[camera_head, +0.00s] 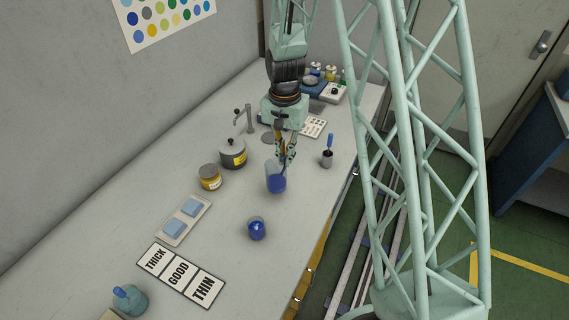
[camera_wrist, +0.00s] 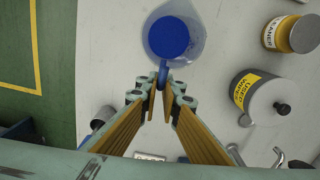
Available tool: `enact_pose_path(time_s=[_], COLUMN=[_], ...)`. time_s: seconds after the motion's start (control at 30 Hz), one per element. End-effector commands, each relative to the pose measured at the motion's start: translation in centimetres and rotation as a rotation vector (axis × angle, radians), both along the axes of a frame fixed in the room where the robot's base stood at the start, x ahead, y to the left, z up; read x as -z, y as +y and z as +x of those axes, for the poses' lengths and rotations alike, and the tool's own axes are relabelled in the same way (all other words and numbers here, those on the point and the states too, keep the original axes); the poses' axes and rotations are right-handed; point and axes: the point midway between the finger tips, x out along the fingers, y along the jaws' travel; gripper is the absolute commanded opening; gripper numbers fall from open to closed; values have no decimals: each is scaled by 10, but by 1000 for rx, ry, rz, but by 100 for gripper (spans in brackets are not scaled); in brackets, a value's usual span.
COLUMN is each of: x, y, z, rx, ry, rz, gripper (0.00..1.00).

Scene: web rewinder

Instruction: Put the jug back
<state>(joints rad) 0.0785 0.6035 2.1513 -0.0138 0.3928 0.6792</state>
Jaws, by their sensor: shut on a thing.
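The jug (camera_head: 276,180) is a clear vessel with blue liquid in it. In the wrist view the jug (camera_wrist: 170,38) is seen from above, with its blue handle pointing toward my fingers. My gripper (camera_head: 285,157) is shut on the handle, and my gripper's fingertips also show in the wrist view (camera_wrist: 163,88). The jug looks upright. I cannot tell whether its base touches the bench or is just above it. A small cup of blue liquid (camera_head: 257,229) stands apart on the bench, nearer the camera.
THICK/GOOD/THIN cards (camera_head: 180,275) and a sponge tray (camera_head: 184,220) lie nearer. Bench between them is clear.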

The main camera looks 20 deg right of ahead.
Motion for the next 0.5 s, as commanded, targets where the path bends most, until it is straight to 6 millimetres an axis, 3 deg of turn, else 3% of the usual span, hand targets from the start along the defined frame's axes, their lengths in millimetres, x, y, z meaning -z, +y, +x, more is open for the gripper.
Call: enact_pose_path(time_s=[0.3, 0.5], x=[1, 22], y=[0, 0], z=[10, 8], rx=[0, 0], ry=[-1, 1], rz=[0, 0], gripper=[0, 0])
